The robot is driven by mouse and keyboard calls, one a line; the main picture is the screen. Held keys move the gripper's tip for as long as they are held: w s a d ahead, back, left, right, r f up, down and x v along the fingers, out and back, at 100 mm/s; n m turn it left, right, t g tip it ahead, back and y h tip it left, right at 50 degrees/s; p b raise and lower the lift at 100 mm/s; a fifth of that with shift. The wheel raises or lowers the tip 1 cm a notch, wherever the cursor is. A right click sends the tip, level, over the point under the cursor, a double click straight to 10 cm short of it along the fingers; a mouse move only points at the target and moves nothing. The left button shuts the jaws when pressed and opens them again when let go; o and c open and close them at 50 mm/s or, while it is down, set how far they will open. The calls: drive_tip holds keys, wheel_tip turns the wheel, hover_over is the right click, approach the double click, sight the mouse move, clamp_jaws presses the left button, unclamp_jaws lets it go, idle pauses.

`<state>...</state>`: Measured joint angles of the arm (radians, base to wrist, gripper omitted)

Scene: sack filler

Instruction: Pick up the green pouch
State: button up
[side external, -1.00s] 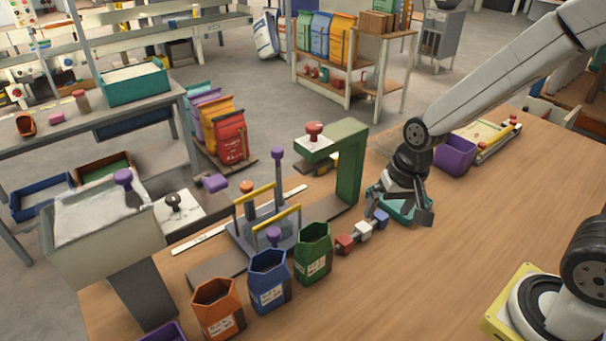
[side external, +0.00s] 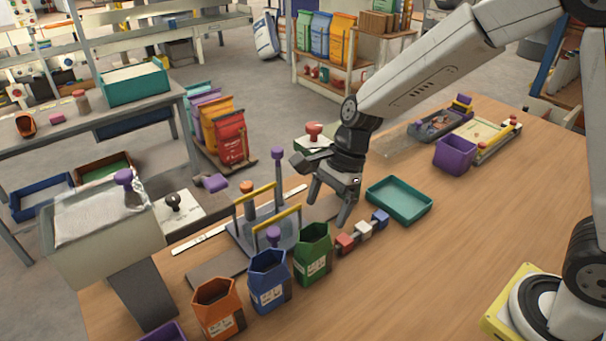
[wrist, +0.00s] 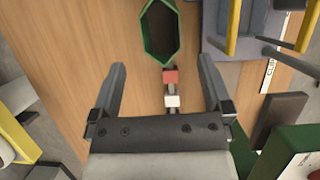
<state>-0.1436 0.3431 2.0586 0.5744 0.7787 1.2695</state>
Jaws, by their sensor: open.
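The green pouch (side external: 313,252) stands upright and open-topped on the wooden table, at the right end of a row of pouches. In the wrist view its green rim (wrist: 160,35) shows at the top, just beyond my fingertips and roughly between their lines. My gripper (side external: 330,207) is open and empty, above and to the right of the pouch in the side view. In the wrist view, my gripper's two fingers (wrist: 163,78) are spread wide with nothing between them but the small blocks on the table below.
A blue pouch (side external: 268,281) and an orange pouch (side external: 217,309) stand left of the green one. Red (side external: 345,244), white (side external: 363,231) and blue (side external: 380,218) blocks lie to its right, before a teal tray (side external: 398,200). A yellow-handled frame (side external: 266,228) stands behind.

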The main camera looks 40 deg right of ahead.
sight(315, 234)
drive_tip(key=shift+x, duration=1.3)
drive_tip(key=shift+f, duration=0.15)
drive_tip(key=shift+x, duration=2.45)
drive_tip(key=shift+w, duration=0.1)
clamp_jaws()
